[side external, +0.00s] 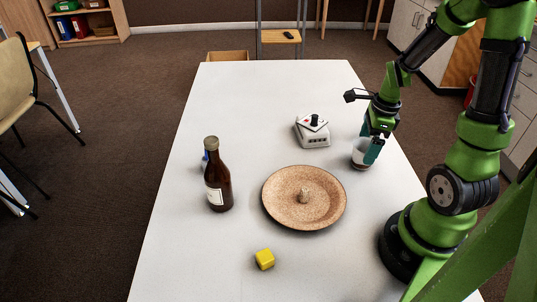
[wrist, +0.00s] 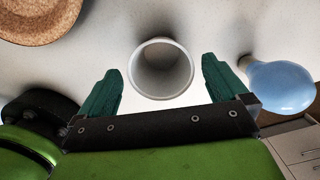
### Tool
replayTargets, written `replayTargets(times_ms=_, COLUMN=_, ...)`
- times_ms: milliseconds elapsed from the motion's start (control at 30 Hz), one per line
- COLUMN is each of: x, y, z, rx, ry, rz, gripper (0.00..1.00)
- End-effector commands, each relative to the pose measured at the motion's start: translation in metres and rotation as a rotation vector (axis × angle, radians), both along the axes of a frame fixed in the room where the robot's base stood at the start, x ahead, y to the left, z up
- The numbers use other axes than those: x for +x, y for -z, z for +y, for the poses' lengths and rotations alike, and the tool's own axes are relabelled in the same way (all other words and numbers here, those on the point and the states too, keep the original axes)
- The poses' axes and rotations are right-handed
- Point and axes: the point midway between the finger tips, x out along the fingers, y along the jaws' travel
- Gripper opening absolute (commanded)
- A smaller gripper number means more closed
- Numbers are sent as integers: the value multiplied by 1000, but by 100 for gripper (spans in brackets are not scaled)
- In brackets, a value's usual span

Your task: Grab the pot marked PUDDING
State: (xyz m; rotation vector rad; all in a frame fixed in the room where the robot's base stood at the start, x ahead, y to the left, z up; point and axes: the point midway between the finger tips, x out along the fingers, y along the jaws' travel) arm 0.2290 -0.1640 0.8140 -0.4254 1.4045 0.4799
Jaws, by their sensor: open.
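A small white pot (side external: 360,150) with a dark reddish-brown lower part stands upright on the table's right side. I cannot read any PUDDING marking on it. In the wrist view the white pot (wrist: 161,92) shows its open round rim and appears empty inside. My gripper (side external: 370,142) is low at the pot, and one teal finger covers part of it in the side view. In the wrist view my gripper (wrist: 161,66) has its fingers apart, one on each side of the pot, with visible gaps.
A light-blue bulb-shaped object (wrist: 282,88) lies close to the right finger in the wrist view. The far table end is clear.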

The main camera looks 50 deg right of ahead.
Motion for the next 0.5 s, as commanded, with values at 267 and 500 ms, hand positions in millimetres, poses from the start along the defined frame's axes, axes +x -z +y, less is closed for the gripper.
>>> replayTargets(times_ms=267, x=5, y=36, z=3, rx=3, ry=0, rz=3, gripper=100)
replayTargets(times_ms=500, x=6, y=38, z=2, rx=0, ry=-1, rz=0, gripper=100)
